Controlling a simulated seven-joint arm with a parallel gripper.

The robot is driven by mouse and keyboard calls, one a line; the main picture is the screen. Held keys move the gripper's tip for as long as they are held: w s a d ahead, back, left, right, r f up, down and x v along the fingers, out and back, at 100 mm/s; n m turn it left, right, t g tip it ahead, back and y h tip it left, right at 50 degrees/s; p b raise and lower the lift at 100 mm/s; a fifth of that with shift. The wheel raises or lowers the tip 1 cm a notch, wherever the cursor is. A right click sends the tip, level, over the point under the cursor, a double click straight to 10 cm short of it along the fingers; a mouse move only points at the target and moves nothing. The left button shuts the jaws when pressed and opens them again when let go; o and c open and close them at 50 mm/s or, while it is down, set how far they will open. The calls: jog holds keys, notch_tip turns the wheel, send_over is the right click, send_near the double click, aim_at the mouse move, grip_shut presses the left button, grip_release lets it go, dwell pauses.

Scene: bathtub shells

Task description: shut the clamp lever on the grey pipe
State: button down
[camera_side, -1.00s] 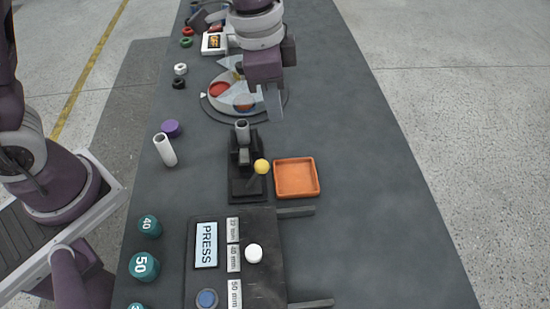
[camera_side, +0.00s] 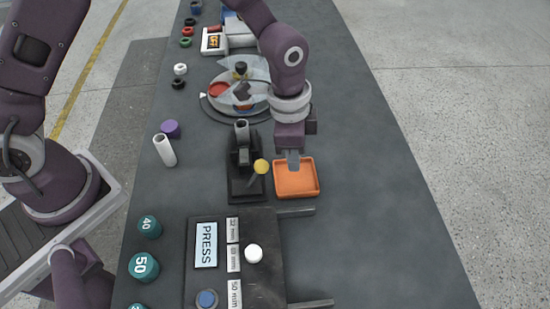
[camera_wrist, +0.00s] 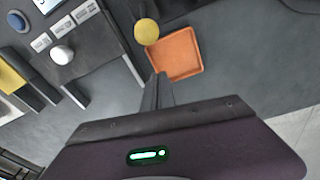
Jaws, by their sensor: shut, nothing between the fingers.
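The clamp (camera_side: 240,188) is a black fixture on the dark table. A short grey pipe (camera_side: 242,130) stands upright at its back end. Its lever ends in a yellow ball knob (camera_side: 261,166) that sticks up at a tilt on the clamp's right side. The knob also shows at the top of the wrist view (camera_wrist: 146,31). My gripper (camera_side: 293,165) is shut and empty, pointing down over the back part of the orange tray, to the right of the knob and apart from it. In the wrist view my closed fingers (camera_wrist: 157,90) hide part of the table.
The orange tray (camera_side: 312,192) lies just right of the clamp. A press panel (camera_side: 262,290) with a white knob (camera_side: 253,253) is in front. A white tube (camera_side: 165,150) and purple cap (camera_side: 171,128) stand left. A round sectioned dish (camera_side: 212,105) is behind. The table's right side is clear.

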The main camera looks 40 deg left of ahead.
aim_at(258, 174)
jog(key=s+a, duration=0.1)
jog(key=s+a+f, duration=0.1)
jog(key=a, duration=0.1)
jog(key=shift+s, duration=0.15)
dwell(0.5)
